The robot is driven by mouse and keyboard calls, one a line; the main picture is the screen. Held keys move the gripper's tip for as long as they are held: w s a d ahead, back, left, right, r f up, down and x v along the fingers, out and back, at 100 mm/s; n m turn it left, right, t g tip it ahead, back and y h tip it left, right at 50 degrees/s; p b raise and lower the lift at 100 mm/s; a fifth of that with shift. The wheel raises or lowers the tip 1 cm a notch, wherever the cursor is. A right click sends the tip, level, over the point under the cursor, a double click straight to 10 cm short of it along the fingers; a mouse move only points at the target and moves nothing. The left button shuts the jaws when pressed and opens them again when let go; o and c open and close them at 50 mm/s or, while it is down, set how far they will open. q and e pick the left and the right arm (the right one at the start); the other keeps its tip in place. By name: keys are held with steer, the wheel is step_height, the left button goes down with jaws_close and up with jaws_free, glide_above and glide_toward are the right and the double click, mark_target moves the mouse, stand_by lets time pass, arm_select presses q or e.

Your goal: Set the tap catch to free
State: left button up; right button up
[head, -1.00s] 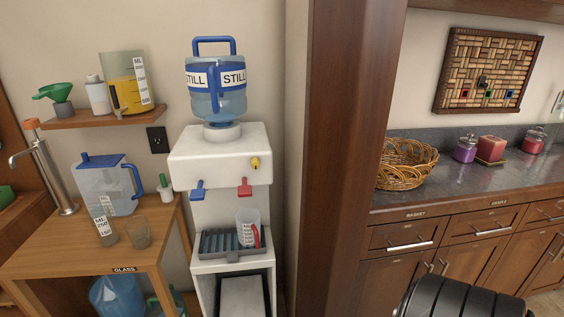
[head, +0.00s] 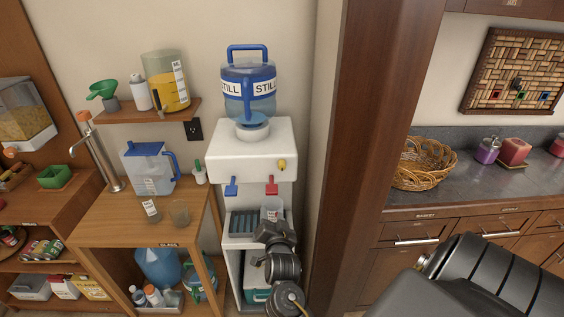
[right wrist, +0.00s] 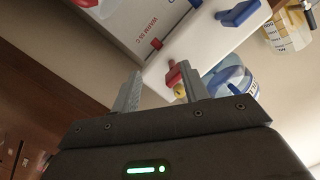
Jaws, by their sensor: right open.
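The blue tap (head: 231,187) is to the left. My right gripper (head: 270,230) is below the taps, in front of the drip tray, apart from the knob. In the right wrist view the open, empty fingers (right wrist: 162,90) point toward the red tap (right wrist: 176,74); the yellow knob (right wrist: 180,89) shows partly behind it. My left gripper is out of view.
A wooden table (head: 128,215) with a pitcher and glasses is left. A brown post (head: 362,150) stands close on the right, before the counter.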

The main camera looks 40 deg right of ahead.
mark_target(282, 168)
step_height(282, 168, up, 9)
steer(key=s+d+m+h+p, duration=0.1)
steer(key=s+d+m+h, duration=0.1)
steer(key=d+m, duration=0.1)
steer(key=b+x, duration=0.3)
steer(key=x, duration=0.6)
steer(key=shift+w+b, duration=0.1)
steer(key=shift+b, duration=0.3)
steer(key=shift+w+d+r, duration=0.2)
steer(key=shift+w+d, duration=0.3)
steer(key=shift+w, duration=0.15)
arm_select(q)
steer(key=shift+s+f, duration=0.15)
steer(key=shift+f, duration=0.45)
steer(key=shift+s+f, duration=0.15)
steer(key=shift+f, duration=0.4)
arm_select(e)
jaws_close()
